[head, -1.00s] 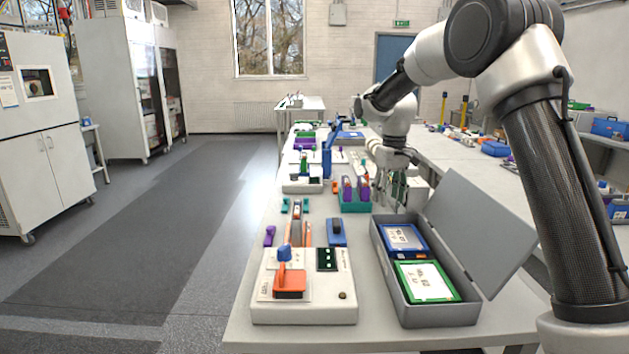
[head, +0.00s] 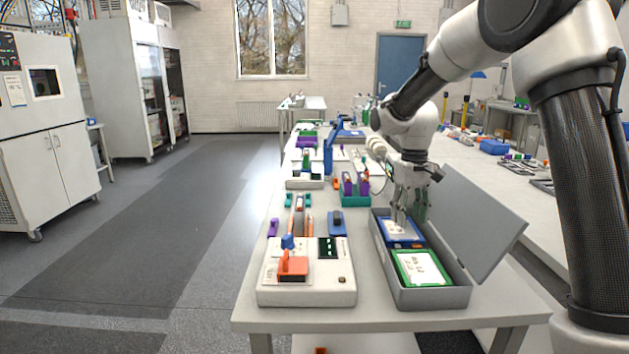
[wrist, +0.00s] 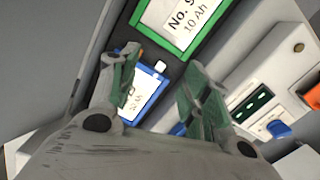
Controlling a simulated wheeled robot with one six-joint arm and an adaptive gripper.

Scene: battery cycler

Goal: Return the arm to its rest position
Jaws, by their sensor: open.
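My gripper (head: 408,215) points down over the open grey box (head: 433,299) on the bench, above its far part. In the wrist view my gripper (wrist: 155,105) has its fingers spread apart with nothing between them. Below it in the box lies a blue-framed pouch cell (head: 403,232), which also shows between the fingers in the wrist view (wrist: 148,86). A green-framed cell (head: 420,267) lies in the near part of the box. The gripper partly hides the blue-framed cell, and I cannot tell the exact gap to it.
The box's raised lid (head: 475,220) stands close to the right of my gripper. A white cycler unit (head: 306,290) with an orange clamp sits left of the box. A teal holder (head: 355,199) with purple parts stands behind it. The floor to the left is clear.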

